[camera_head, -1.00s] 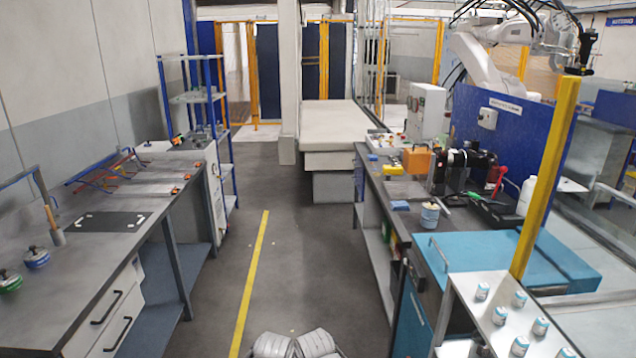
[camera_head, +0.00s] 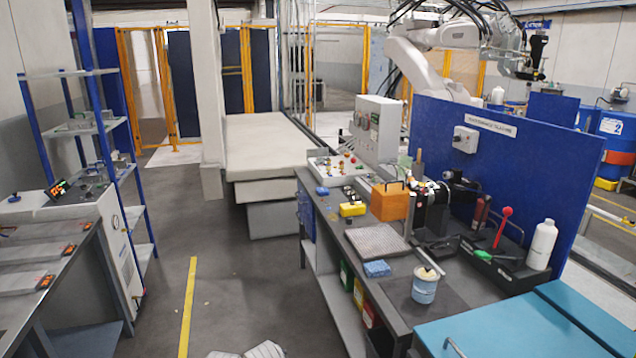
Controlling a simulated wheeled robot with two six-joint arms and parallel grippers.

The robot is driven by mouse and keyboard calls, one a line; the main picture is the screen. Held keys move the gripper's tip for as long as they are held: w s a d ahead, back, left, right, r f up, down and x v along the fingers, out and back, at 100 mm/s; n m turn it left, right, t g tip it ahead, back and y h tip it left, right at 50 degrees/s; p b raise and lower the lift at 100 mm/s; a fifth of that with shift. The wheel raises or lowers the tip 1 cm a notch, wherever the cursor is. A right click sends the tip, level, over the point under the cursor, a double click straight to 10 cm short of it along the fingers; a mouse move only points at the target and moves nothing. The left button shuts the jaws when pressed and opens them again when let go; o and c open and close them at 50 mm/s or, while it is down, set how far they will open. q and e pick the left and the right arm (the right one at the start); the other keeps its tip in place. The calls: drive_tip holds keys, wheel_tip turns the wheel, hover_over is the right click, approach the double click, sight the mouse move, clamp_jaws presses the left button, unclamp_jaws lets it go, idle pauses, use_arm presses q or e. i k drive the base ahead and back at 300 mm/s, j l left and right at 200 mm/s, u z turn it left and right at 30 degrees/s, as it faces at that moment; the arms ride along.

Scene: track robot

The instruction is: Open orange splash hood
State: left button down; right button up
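The orange splash hood (camera_head: 390,202) stands on the dark workbench (camera_head: 330,235) on the right side of the head view, well ahead of me. It looks like a box with a thin handle on top, and it appears closed. A dark machine (camera_head: 430,208) stands right beside it on the right. Neither of my grippers can be made out in the head view. Only a pale part of mine shows at the bottom edge, far from the hood.
A grey textured plate (camera_head: 377,241), a blue block (camera_head: 377,268), a yellow block (camera_head: 352,209) and a light blue can (camera_head: 425,286) are on the bench near the hood. A teal cover (camera_head: 510,332) lies nearer. The floor (camera_head: 235,265) left of the bench is clear.

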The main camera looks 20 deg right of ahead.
sight(392, 205)
drive_tip(key=i+j+z, duration=0.15)
drive_tip(key=i+z, duration=0.3)
drive_tip(key=i+j+z, duration=0.35)
drive_tip(key=i+z, duration=0.15)
drive_tip(key=i+j+z, duration=0.9)
drive_tip(key=j, duration=0.25)
drive_tip(key=i+j+z, duration=0.1)
drive_tip(key=j+z, duration=0.4)
drive_tip(key=j, duration=0.15)
